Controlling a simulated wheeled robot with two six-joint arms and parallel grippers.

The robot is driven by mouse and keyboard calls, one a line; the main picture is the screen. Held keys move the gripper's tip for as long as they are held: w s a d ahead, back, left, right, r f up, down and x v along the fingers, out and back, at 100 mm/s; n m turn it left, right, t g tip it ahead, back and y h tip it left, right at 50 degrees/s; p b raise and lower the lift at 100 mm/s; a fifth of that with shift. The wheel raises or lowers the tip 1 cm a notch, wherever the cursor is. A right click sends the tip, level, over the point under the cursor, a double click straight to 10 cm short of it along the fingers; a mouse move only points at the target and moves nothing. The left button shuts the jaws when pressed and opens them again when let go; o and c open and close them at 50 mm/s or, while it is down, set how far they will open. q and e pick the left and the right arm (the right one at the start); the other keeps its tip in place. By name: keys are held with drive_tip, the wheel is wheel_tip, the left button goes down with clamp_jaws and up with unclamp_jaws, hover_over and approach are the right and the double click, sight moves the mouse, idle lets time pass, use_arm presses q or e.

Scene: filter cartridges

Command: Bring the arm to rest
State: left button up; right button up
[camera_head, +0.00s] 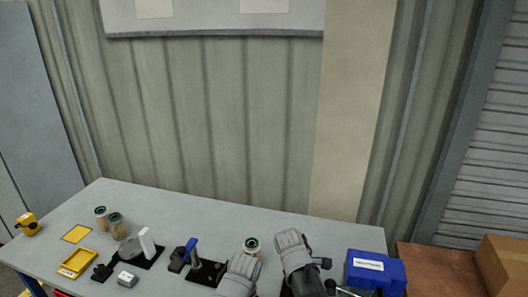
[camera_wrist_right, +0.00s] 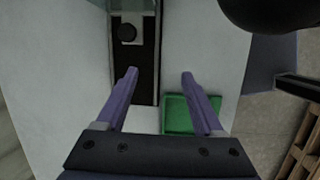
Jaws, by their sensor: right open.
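My right gripper (camera_wrist_right: 158,74) is open in the right wrist view, its two purple fingers apart with nothing between them. It is above the grey table, over a black plate with a round dark knob (camera_wrist_right: 127,33) and beside a green square (camera_wrist_right: 190,114).
On the table (camera_head: 200,207) are green-topped filter cartridges at left (camera_head: 117,226) and centre (camera_head: 251,245), a yellow tray (camera_head: 77,263), black-based fixtures, one with a blue handle (camera_head: 190,247), and a blue box (camera_head: 375,270). A cardboard box (camera_head: 503,262) is at right. The table's back is clear.

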drive_tip(key=s+a+m+y, duration=0.2)
drive_tip(key=s+a+m, duration=0.5)
drive_tip(key=s+m, duration=0.2)
drive_tip(key=shift+a+f+m+g, duration=0.2)
drive_tip(key=shift+f+m+g, duration=0.15)
drive_tip(key=shift+m, duration=0.25)
